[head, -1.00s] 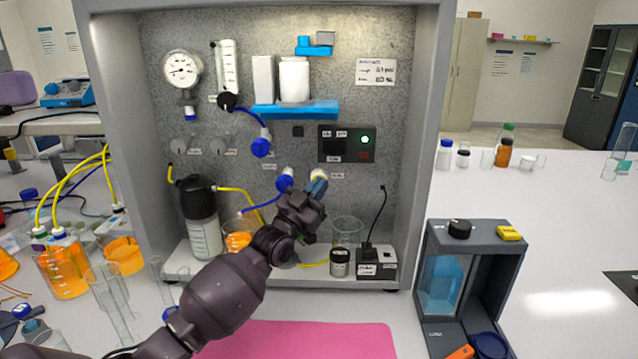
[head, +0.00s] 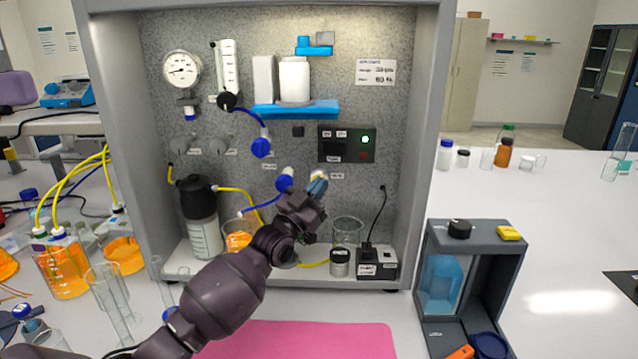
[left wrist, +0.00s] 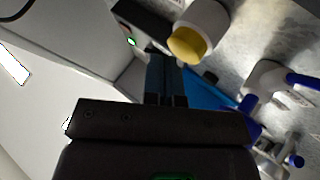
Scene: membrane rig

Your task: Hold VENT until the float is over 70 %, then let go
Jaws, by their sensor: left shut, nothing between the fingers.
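My left gripper (head: 317,187) is shut and empty. Its blue-grey fingertips are close to a white fitting with a yellow face (head: 319,175) on the rig's back panel. In the left wrist view the shut fingers (left wrist: 165,82) lie beside this fitting (left wrist: 190,44); I cannot tell whether they touch it. The small label beside it is too blurred to read, so I cannot confirm it is VENT. A clear upright flow tube (head: 228,66) with a scale hangs at the upper left of the panel. Its float level is too small to read. My right gripper is out of view.
A black control box (head: 346,145) with a lit green lamp is above the fingers. A blue-capped fitting (head: 285,180) is just left of them. A beaker (head: 347,232) and small jar (head: 339,262) stand below. A pink mat (head: 300,340) lies in front.

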